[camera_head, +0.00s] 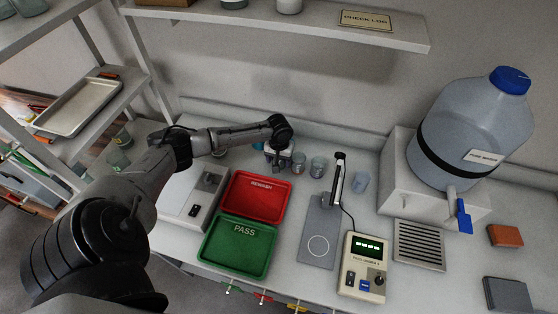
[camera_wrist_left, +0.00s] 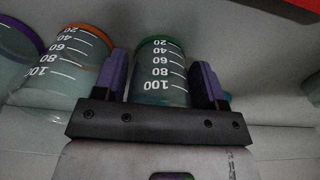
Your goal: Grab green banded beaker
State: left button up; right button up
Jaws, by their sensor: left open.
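The green banded beaker (camera_wrist_left: 160,78) is clear glass with white graduations. In the left wrist view it stands between the two fingers of my left gripper (camera_wrist_left: 163,82). The gripper is open, with one finger on each side of the beaker; whether either finger touches it I cannot tell. My right gripper is not in view.
An orange banded beaker (camera_wrist_left: 68,65) stands close beside one finger, with a purple banded beaker (camera_wrist_left: 15,45) beyond it. A red tray (camera_head: 235,203) and green tray (camera_head: 213,268) lie in front.

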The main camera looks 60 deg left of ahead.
pick_arm(q)
jog(key=c, duration=0.7)
jog(key=shift+c, duration=0.2)
jog(key=shift+r, duration=0.2)
